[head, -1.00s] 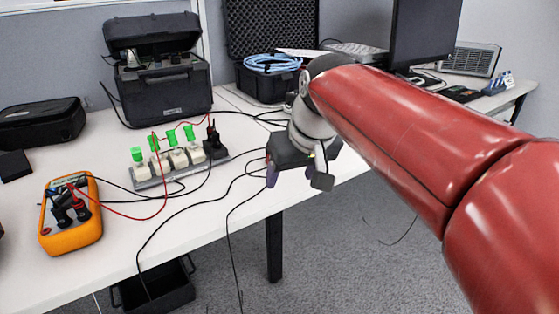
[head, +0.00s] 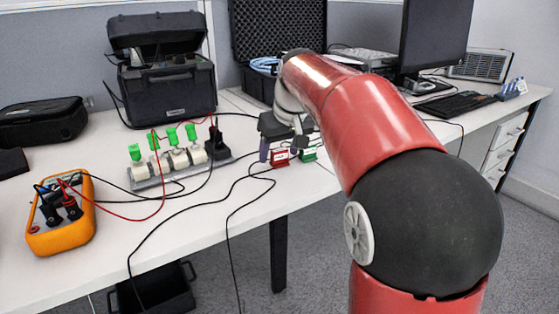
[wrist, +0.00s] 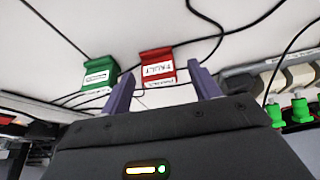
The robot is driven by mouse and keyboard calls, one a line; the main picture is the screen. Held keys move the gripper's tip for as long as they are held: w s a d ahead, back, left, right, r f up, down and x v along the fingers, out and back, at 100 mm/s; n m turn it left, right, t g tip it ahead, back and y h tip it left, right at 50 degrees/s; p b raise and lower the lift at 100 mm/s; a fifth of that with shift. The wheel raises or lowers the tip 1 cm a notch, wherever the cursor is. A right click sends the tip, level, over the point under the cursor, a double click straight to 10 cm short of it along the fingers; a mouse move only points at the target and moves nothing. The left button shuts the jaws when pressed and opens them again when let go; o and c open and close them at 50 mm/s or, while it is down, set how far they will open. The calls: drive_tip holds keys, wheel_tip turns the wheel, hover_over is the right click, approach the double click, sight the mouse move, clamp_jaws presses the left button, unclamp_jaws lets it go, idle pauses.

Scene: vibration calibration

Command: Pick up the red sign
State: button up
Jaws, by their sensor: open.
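The red sign (wrist: 157,56) is a small red block with a white label reading "FAULT". It stands on the white table, and in the head view it shows below my gripper (head: 283,151). In the wrist view my gripper (wrist: 160,75) is open, with its two purple fingers pointing toward the sign. The sign lies between the finger lines, a little beyond the tips, and nothing is held. A green sign (wrist: 100,74) stands just left of it in the wrist view, and right of it in the head view (head: 309,152).
Black cables cross the table near the signs. A power strip (head: 180,166) with green-topped plugs and an orange multimeter (head: 61,217) lie to the left. A black case (head: 167,92) and a monitor (head: 437,35) stand behind. The table's front edge is close to the signs.

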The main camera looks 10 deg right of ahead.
sight(279, 150)
drive_tip(key=shift+w+f, duration=0.2)
drive_tip(key=shift+f, duration=0.3)
drive_tip(key=c, duration=1.1)
drive_tip(key=shift+o, duration=0.2)
drive_tip(key=shift+r, duration=0.2)
wheel_tip(279, 150, up, 20)
drive_tip(key=p, duration=0.6)
drive_tip(key=shift+f, duration=0.15)
